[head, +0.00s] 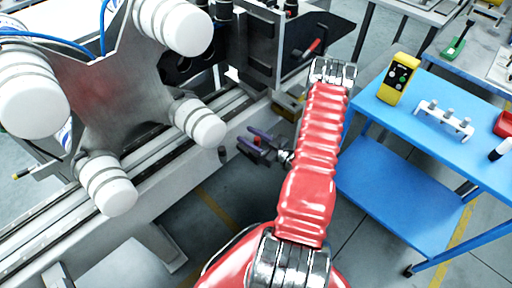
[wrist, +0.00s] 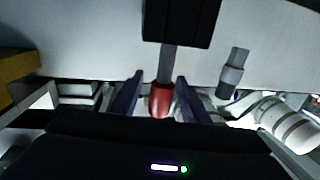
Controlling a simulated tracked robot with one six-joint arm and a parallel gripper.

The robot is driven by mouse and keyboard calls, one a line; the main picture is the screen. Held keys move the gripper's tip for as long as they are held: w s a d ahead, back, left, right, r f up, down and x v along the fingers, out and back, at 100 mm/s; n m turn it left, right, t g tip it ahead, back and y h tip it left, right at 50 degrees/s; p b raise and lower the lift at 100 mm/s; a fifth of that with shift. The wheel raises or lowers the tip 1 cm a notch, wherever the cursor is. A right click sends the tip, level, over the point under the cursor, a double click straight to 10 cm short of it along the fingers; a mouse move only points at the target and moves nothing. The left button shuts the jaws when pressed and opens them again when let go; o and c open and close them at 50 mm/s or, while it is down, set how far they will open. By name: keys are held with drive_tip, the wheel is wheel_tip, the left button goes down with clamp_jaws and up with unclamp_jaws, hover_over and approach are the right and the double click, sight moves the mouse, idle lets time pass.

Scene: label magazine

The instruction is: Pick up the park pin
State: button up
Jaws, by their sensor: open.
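A red knob (wrist: 160,100) on a grey stem runs down from a black block (wrist: 180,20) in the wrist view. A grey stepped pin (wrist: 232,74) with a dark end is to its right. No label shows which is the park pin; the red-knobbed one lies between my fingers. My gripper (wrist: 160,98) is open, one purple finger on each side of the red knob, with no clear grip on it. In the head view, my gripper (head: 254,148) is beside the machine's pale rail, with a trace of red at its fingers. A small dark piece (head: 222,154) is left of it.
White rollers (head: 198,122) on a metal plate stand at left. A red-handled lever (head: 313,46) is above. A blue cart (head: 420,130) at right carries a yellow control box (head: 398,79) and a silver fixture (head: 445,118). Floor shows between machine and cart.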

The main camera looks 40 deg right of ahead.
drive_tip(key=shift+c, duration=0.3)
clamp_jaws()
idle(0.3)
drive_tip(key=shift+r, duration=0.1)
wheel_tip(320, 180, up, 10)
idle(0.8)
idle(0.5)
drive_tip(key=shift+s, duration=0.1)
